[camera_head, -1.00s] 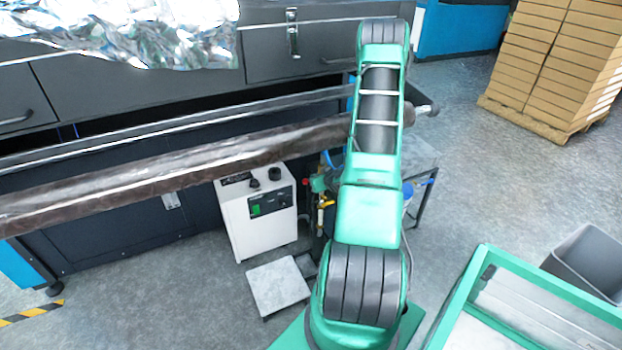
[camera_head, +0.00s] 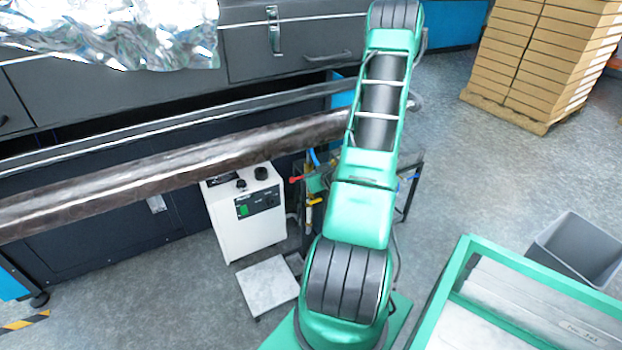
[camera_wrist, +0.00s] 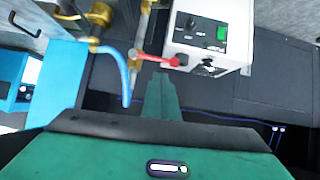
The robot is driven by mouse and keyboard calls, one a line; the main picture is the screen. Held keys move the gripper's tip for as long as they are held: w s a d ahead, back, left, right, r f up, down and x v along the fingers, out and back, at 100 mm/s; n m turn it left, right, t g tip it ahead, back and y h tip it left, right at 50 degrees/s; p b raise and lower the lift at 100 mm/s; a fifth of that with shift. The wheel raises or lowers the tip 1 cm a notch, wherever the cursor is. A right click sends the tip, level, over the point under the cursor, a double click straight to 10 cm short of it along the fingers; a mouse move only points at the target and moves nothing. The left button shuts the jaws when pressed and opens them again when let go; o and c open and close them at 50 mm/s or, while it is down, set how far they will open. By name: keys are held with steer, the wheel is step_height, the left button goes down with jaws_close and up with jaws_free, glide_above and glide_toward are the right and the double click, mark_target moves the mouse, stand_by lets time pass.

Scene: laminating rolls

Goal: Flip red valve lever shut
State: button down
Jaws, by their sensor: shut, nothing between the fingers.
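The red valve lever (camera_wrist: 158,59) is in the upper middle of the wrist view. It runs from a brass pipe fitting on its left toward the white control box on its right, nearly level in the picture. It also shows in the head view (camera_head: 296,179), left of my arm, as a small red piece. My gripper (camera_wrist: 161,80) is shut and empty, its narrow green fingertips just below the lever in the wrist view. I cannot tell whether they touch it. My gripper is not visible in the head view.
A white control box (camera_head: 243,215) stands close beside the lever. A blue hose (camera_wrist: 119,72) curves by the brass fittings (camera_wrist: 101,14). A yellow handle (camera_head: 314,201) sits below the red lever. A long dark roller (camera_head: 170,168) spans above. A grey bin (camera_head: 575,250) stands at right.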

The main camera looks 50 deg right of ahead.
steer(key=shift+v, duration=1.05)
steer(key=shift+a, duration=0.15)
stand_by(0.4)
